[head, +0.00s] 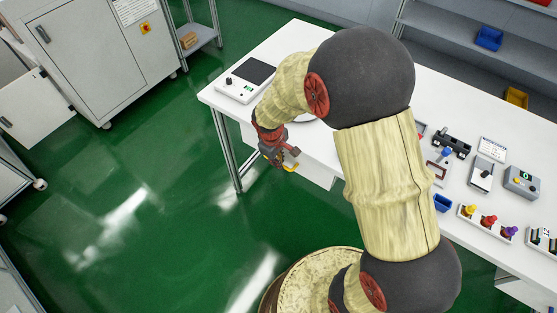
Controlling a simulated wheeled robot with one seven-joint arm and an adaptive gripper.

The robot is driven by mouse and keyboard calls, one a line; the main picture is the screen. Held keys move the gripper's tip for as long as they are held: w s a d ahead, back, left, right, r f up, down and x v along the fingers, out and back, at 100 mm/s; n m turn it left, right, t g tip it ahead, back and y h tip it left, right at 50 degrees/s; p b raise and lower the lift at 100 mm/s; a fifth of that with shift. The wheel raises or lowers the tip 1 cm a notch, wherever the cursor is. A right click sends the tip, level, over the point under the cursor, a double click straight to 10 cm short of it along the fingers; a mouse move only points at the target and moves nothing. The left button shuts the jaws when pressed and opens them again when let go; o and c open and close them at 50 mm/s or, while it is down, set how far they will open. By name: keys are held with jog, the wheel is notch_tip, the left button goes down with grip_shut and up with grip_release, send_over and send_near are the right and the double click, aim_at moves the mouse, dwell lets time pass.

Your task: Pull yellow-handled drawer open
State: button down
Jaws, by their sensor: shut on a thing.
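The yellow handle (292,168) shows as a small yellow piece at the tip of my gripper (289,159), in front of the white table's edge. My gripper is shut on the handle, and its fingers partly cover it. A white drawer front or box (317,174) hangs under the tabletop just right of the handle. My arm covers much of this area, so I cannot tell how far the drawer is out.
The white table (300,42) runs from upper left to lower right. A black-topped device (250,77) stands at its left end. Several small devices and a tray of coloured knobs (487,222) lie at right. The green floor (150,190) at left is clear.

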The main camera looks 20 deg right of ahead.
jog(key=shift+a, duration=0.15)
jog(key=s+a, duration=0.7)
jog(key=a, duration=0.3)
jog(key=s+a, duration=0.8)
jog(key=a, duration=0.3)
jog(key=shift+s, duration=0.25)
jog(key=c, duration=1.9)
grip_release()
jog(key=shift+r, duration=0.1)
jog(key=r, duration=0.4)
jog(key=s+a+r, duration=0.1)
jog(key=r, duration=0.2)
jog(key=a+r, duration=0.1)
jog(key=r, duration=0.3)
jog(key=shift+s+r, duration=0.15)
jog(key=shift+r, duration=0.15)
